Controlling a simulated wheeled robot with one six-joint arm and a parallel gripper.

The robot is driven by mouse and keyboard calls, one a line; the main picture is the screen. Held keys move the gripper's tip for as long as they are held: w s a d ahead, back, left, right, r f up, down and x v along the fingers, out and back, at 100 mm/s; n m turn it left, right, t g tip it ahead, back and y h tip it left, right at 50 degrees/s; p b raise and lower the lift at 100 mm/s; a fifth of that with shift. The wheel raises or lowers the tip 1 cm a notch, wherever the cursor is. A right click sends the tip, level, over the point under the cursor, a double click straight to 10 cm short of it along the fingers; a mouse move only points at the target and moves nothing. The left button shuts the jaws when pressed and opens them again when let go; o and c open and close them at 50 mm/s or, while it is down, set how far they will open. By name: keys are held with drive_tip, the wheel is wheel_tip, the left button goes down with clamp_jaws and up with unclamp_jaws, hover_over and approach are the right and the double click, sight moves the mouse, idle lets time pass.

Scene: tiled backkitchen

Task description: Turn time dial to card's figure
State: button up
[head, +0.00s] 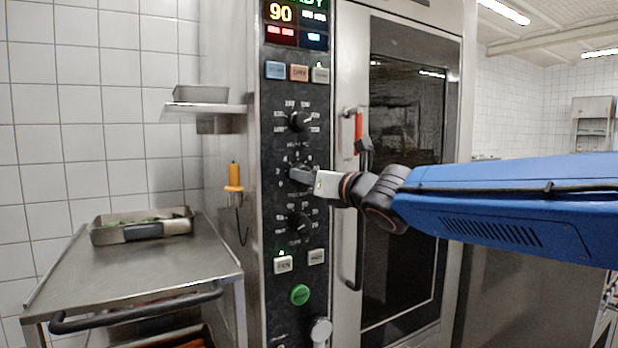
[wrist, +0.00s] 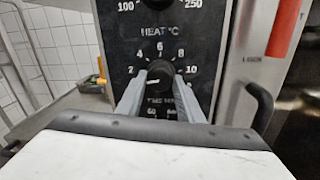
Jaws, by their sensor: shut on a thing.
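The time dial (wrist: 158,72) is the middle black knob on the oven's panel, with the figures 2, 4, 6, 8 and 10 around it and a time label below. My gripper (wrist: 160,82) is shut on this dial, one finger on each side. In the head view my gripper (head: 303,175) reaches the panel from the right and covers most of the dial. A short pale mark shows on the knob's face in the wrist view, but I cannot tell exactly which figure it points at. I can make out no card in either view.
The heat dial (head: 301,122) is above and another dial (head: 299,222) below, both close. The door handle (head: 358,245) and a red tag (head: 358,132) are right of the panel. A steel trolley (head: 150,270) with a tray (head: 100,236) stands left, by a yellow-handled probe (head: 234,178).

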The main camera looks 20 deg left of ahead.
drive_tip(key=shift+s+a+n+t+h, duration=0.1)
drive_tip(key=shift+n+t+h, duration=0.25)
drive_tip(key=shift+n, duration=5.4)
drive_tip(key=shift+s+a+n+t+h, duration=0.1)
drive_tip(key=shift+n+t+h, duration=0.25)
drive_tip(key=shift+n, duration=5.35)
drive_tip(key=shift+n+t+h, duration=0.2)
drive_tip(key=shift+n+h, duration=0.3)
drive_tip(key=shift+n, duration=5.25)
drive_tip(key=o, duration=1.1)
drive_tip(key=shift+r, duration=0.1)
drive_tip(key=shift+c, duration=0.2)
